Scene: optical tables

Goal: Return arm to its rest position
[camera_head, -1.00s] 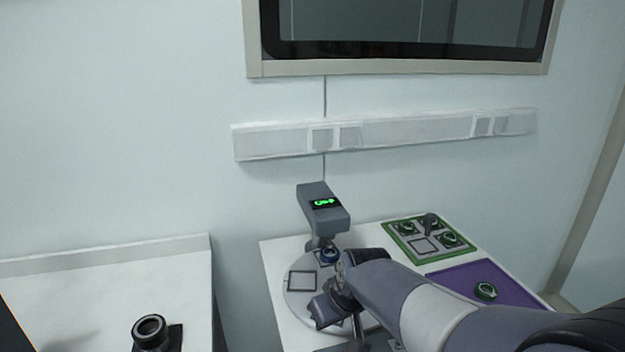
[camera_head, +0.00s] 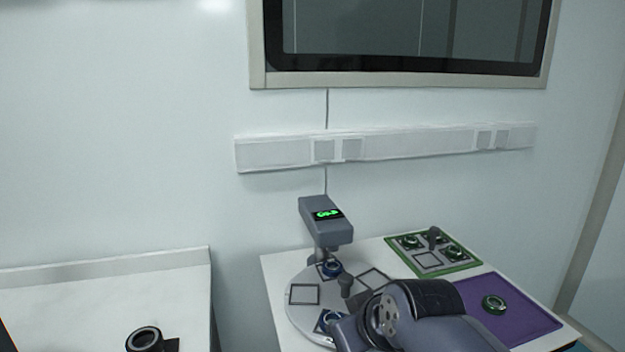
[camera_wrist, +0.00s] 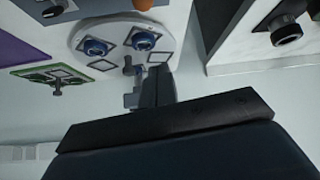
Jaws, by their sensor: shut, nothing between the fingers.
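My gripper (camera_wrist: 165,118) shows as a dark bar across the lower wrist view, shut, with nothing seen held in it. In the head view my arm's grey wrist covers the near right part of a round turntable, and the fingertips are hidden or too unclear to make out. I cannot tell the gap between my wrist and the turntable.
A grey instrument (camera_head: 326,220) with a green-lit display stands behind the turntable. To the right are a green-edged tray (camera_head: 428,261) and a purple mat (camera_head: 525,318) bearing a green-ringed part (camera_head: 493,304). A black ringed part (camera_head: 145,339) sits on the left table.

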